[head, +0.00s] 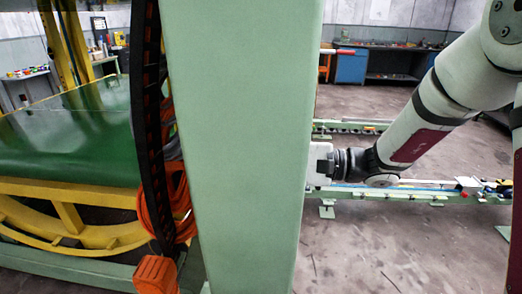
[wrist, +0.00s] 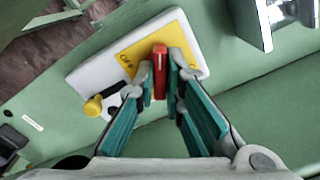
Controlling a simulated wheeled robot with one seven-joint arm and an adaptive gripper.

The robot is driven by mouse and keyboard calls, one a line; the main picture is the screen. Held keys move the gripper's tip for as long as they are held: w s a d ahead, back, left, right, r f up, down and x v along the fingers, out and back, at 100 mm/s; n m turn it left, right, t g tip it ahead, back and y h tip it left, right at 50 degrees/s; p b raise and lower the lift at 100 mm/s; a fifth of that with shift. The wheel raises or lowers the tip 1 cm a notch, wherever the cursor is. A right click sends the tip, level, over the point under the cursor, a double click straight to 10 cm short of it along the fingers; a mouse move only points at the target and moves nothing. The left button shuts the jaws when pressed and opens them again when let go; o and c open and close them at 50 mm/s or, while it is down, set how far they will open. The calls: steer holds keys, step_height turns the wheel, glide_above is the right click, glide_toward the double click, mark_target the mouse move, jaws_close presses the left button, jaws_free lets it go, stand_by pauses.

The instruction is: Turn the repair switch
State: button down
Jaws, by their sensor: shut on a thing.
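The red switch handle (wrist: 159,62) stands on a yellow plate (wrist: 128,60) fixed to a white box (wrist: 90,76) in the wrist view. I take it to be the repair switch. My gripper (wrist: 162,82) has its two teal-sided fingers on either side of the red handle and is shut on it. The handle points roughly up and down in the picture. In the head view the green column hides the switch and my fingers, and my arm reaches in from the right.
A yellow knob (wrist: 93,106) sticks out from the box, left of the handle. Green metal surrounds the box, and a grey-white fitting (wrist: 268,18) is at upper right. The tall green column (head: 240,150) fills the middle of the head view, with orange cable (head: 165,210) beside it.

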steer(key=m+p, duration=0.9)
steer(key=m, duration=0.3)
steer(key=shift+p, duration=0.4)
stand_by(0.3)
steer(key=c, duration=1.7)
jaws_free()
steer(key=d, duration=1.2)
steer(key=shift+s, duration=0.2)
